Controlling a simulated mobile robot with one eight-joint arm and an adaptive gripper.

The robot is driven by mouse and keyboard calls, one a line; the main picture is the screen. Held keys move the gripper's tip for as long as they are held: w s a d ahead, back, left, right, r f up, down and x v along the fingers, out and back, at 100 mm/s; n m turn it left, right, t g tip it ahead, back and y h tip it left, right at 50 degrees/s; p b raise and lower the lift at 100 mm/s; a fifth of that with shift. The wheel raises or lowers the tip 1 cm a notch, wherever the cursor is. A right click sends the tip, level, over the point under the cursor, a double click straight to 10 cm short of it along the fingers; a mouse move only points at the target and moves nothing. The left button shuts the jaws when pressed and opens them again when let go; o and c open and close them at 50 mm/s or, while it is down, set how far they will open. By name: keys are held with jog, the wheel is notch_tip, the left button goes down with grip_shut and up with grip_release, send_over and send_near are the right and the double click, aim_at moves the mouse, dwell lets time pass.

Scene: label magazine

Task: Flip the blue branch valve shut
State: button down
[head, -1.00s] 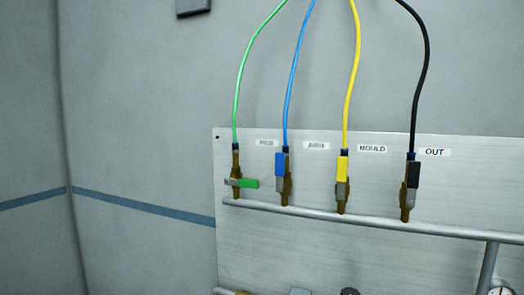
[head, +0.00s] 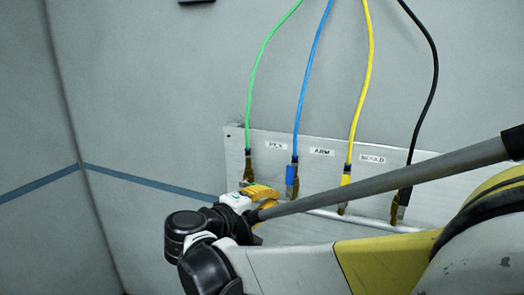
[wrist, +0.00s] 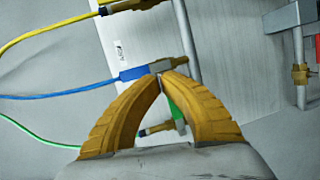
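The blue branch valve (head: 291,178) hangs at the lower end of the blue hose, with its blue handle lying in line with the hose. In the wrist view the blue handle (wrist: 134,73) lies just left of the fingertips, with the brass body running right behind them. My gripper (head: 262,190) is in front of the panel, lower left of the blue valve in the head view. In the wrist view the yellow fingers of my gripper (wrist: 162,76) meet at their tips, with nothing seen between them. Whether the tips touch the valve is unclear.
The green valve's handle (wrist: 177,112) stands crosswise and shows between the fingers. The yellow valve (head: 345,182) and black valve (head: 400,200) are to the right, their handles in line. A grey pipe (head: 330,214) runs below the valves. My arm hides the lower panel.

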aim_at(290, 175)
jog(key=a+r+n+t+p, duration=0.1)
jog(key=a+r, duration=0.3)
jog(key=a, duration=0.4)
jog(key=shift+s+a+r+t+h+p, duration=0.15)
jog(key=shift+r+t+h+p, duration=0.15)
jog(key=shift+t+p, duration=0.3)
jog(key=w+d+p, duration=0.2)
jog(key=w+d, duration=0.5)
jog(key=d, duration=0.2)
jog(key=shift+d, duration=0.3)
jog(key=shift+s+d+r+m, duration=0.15)
jog(key=shift+s+d+m, duration=0.25)
jog(key=shift+m, duration=0.4)
